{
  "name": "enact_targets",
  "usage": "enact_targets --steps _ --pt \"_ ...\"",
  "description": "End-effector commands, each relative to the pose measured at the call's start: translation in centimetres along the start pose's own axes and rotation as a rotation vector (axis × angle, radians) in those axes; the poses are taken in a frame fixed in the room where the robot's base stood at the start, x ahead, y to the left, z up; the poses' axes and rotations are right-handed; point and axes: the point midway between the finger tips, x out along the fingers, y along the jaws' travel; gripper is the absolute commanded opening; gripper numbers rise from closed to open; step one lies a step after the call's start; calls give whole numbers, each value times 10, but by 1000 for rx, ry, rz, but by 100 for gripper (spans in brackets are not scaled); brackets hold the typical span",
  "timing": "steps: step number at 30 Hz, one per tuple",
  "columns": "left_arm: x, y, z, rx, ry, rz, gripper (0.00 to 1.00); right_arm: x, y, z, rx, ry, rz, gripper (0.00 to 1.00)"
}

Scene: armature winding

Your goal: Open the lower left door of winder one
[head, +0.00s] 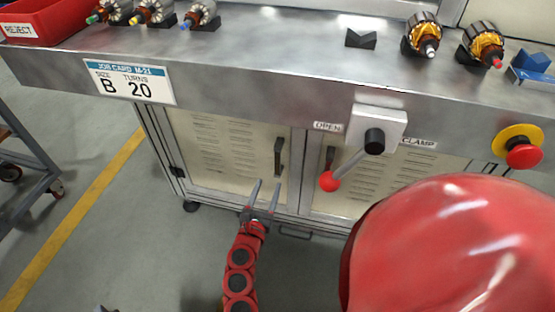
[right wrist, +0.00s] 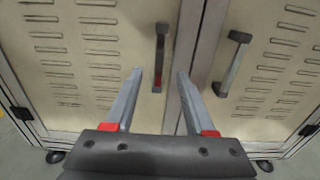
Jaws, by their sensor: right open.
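The lower left door (head: 228,150) of the winder is a cream vented panel below the worktop, and it looks shut. Its black vertical handle (head: 279,156) is near the door's right edge; hinges show on its left side. In the right wrist view the handle (right wrist: 159,57) stands ahead of the fingertips, slightly left of the middle between them. My right gripper (head: 264,191) is open and empty, its two fingers pointing at the door below the handle. They seem apart from the handle. My left gripper is not clearly visible.
The lower right door (head: 355,180) has its own handle (right wrist: 232,62). Above it, a clamp lever with a red knob (head: 329,181) hangs in front. An emergency stop button (head: 523,155) is at right. A cart (head: 35,165) stands left beyond a yellow floor line (head: 75,220).

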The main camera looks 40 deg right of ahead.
Motion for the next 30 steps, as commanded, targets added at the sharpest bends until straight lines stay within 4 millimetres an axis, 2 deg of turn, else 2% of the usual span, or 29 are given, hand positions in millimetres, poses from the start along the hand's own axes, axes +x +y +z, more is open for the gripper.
enact_targets --steps 1,9,15,21,29,30 --pt "-2 0 0 0 0 0 50 12 -2 0 2 -3 -6 55" --pt "-5 0 1 0 0 0 50 70 -2 0 -2 -2 -6 55" --pt "-6 0 1 0 0 0 50 104 -1 0 -5 -2 -2 55" --pt "-6 0 1 0 0 0 50 119 -1 1 -4 -3 -2 55" --pt "-6 0 1 0 0 0 50 120 0 1 -4 -2 -1 55" --pt "-6 0 1 0 0 0 50 120 0 1 -4 -2 0 51"
